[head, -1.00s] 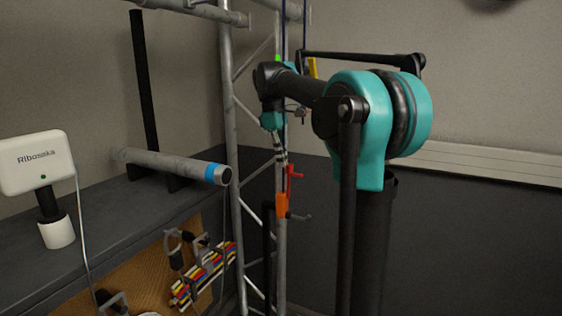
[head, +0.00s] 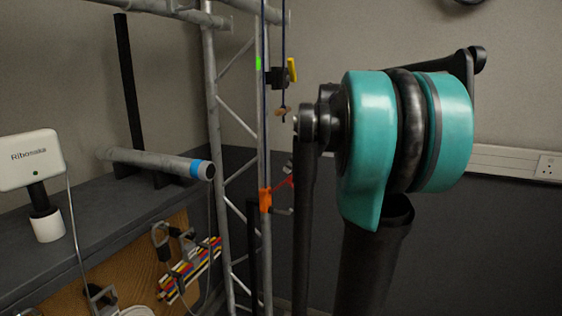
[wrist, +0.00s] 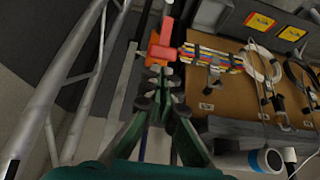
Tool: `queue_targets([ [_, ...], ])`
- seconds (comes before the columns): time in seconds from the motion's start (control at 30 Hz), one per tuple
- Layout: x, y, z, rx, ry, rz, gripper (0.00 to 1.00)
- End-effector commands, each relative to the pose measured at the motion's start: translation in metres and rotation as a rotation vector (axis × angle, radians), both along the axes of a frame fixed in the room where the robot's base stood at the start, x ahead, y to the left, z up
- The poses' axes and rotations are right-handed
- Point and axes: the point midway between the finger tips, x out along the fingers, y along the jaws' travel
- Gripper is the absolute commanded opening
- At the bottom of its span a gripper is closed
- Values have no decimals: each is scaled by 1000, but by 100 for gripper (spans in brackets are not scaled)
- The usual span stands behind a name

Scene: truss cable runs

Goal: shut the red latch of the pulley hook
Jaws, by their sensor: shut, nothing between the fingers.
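The orange body of the pulley hook (head: 265,200) hangs by the truss in the head view, with a grey metal hook (head: 283,211) at its lower right. The red latch (head: 284,182) sticks out up and right from the orange body, its outer end partly hidden by my arm. In the wrist view the red latch (wrist: 163,47) is a bright red T-shaped piece just beyond my fingertips, with orange parts to its left. My gripper (wrist: 159,70) is shut and empty, its tips at or very near the latch; I cannot tell whether they touch. My arm hides most of it in the head view.
The metal truss (head: 216,130) stands left of the hook. A black clamp with a yellow lever (head: 292,69) is above it on a dark rope. A grey pipe with a blue band (head: 160,163) and a white Ribosaka box (head: 30,160) stand on the dark bench at left.

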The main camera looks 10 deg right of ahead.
Motion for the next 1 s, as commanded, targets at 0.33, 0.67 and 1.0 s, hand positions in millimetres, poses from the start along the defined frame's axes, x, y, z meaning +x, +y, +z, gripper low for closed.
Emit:
queue_targets([
  [0.33,-19,-28,-32,265,-193,-5,0],
  [0.67,-29,-40,-62,451,-327,2,0],
  [1.0,-33,-45,-83,449,-325,1,0],
])
